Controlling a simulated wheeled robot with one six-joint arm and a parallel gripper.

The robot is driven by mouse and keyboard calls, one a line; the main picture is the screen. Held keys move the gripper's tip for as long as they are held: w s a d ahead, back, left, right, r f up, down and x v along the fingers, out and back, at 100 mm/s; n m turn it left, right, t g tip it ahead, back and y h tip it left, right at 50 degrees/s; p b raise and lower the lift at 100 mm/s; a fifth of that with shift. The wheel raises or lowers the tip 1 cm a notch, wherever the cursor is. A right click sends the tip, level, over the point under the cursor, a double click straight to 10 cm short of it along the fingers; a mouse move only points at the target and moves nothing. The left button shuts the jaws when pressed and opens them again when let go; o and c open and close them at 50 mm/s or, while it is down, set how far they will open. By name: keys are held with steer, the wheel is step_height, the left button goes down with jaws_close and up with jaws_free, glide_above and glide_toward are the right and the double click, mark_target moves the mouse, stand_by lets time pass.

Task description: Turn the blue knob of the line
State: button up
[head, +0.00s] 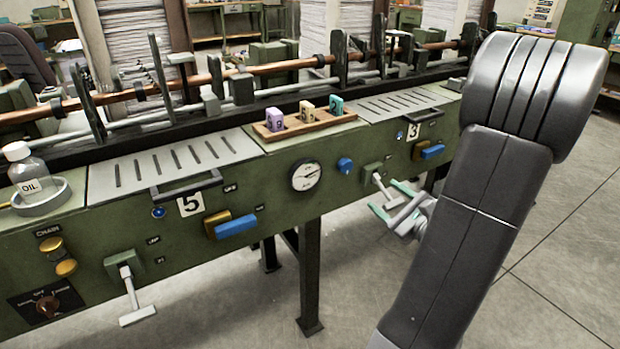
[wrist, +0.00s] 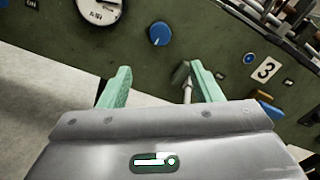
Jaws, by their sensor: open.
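The blue knob (head: 345,165) is on the front of the green machine, just right of the round white gauge (head: 306,175). In the wrist view the blue knob (wrist: 159,34) is above the gap between my fingertips, nearer the left one.
The lever on its green box (head: 373,172) is right of the knob. A blue handle (head: 433,152) is beyond it, under the plate marked 3 (head: 414,132). Another blue handle (head: 236,227) is left of the gauge. A wooden tray (head: 290,130) with coloured tags sits above. Open floor lies in front.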

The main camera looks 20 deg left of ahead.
mark_target(348, 168)
steer(key=shift+f, duration=0.1)
stand_by(0.5)
steer(key=w+a+n+b, duration=0.2)
steer(key=w+a, duration=0.1)
steer(key=w+a+n+g+b, duration=0.1)
steer(key=w+a+b, duration=0.1)
steer(key=w+a, duration=0.1)
steer(key=w+a+n+y+b, duration=0.1)
steer(key=w+a+n+b, duration=0.1)
steer(key=a, duration=0.2)
steer(key=shift+w+a+n+g, duration=0.3)
steer(key=shift+w+a+g, duration=0.1)
steer(key=c, duration=1)
